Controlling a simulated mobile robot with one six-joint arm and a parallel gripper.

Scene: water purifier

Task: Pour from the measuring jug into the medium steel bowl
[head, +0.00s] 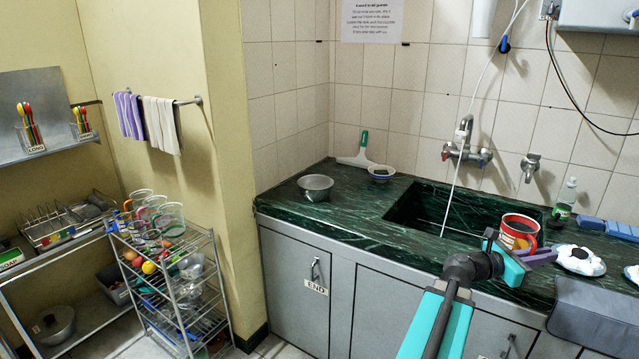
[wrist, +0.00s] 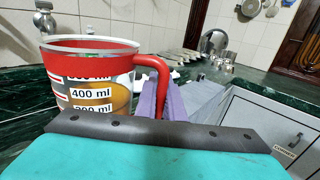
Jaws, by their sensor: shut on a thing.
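The measuring jug (head: 519,229) has a red rim, a red handle and a printed ml scale. In the wrist view the jug (wrist: 95,80) looks upright, with amber-brown colour behind the scale around the 400 ml mark. My gripper (head: 540,257) is shut on its handle; the purple fingers (wrist: 168,102) clasp the handle in the wrist view. I cannot tell whether the jug's base touches the counter. A steel bowl (head: 315,187) stands on the left end of the green counter, well apart from my gripper. The inside of the bowl looks empty.
The sink (head: 440,212) lies between bowl and jug, with a thin white hose hanging into it. Counter around the steel bowl is clear.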

